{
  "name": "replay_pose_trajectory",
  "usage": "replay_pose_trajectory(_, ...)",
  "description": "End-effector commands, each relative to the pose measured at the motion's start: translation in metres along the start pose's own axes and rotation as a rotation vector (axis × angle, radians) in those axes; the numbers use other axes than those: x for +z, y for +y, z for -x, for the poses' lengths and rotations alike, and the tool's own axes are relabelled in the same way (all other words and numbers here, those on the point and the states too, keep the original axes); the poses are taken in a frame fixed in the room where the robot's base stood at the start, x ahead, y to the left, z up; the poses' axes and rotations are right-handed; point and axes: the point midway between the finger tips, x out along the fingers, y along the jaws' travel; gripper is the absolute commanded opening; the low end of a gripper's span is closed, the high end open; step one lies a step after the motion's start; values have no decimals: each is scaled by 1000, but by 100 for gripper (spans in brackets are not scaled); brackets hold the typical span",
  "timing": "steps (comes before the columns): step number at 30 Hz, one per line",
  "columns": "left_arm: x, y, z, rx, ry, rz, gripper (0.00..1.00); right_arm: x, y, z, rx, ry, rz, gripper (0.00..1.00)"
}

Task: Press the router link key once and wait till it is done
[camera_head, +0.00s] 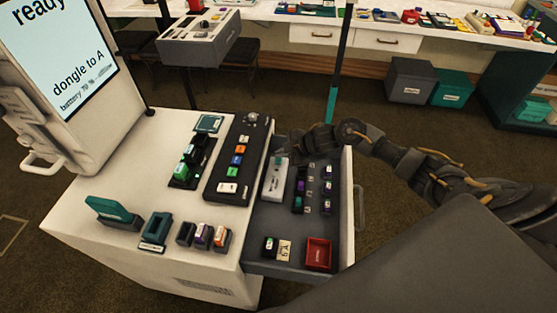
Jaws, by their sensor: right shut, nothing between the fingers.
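A slim white box (274,182), which looks like the router, lies in the open grey drawer, at its left side. A small teal patch (278,160) shows at its far end; I cannot tell whether it is the link key or a light. My right gripper (284,149) comes in from the right over the drawer. Its fingers are shut and empty, right at the far end of the white box. I cannot tell whether they touch it. The screen (55,50) reads "ready" and "dongle to A". My left gripper is out of view.
A black strip (240,160) with coloured keys stands left of the drawer. Several small dark modules (310,188) stand in rows in the drawer, with a red tray (319,254) at its near end. Teal holders (156,229) stand on the white top (165,180), partly clear.

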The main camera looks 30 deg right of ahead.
Motion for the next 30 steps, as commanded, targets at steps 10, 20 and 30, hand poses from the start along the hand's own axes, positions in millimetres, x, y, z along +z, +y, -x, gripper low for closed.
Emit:
replay_pose_trajectory(10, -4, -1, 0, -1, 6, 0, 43, 0, 0, 0, 0, 0, 0, 0)
replay_pose_trajectory(20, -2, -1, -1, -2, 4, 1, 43, 1, -1, -1, 0, 0, 0, 0)
replay_pose_trajectory(30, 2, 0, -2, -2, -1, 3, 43, 4, -4, -6, 0, 0, 0, 0)
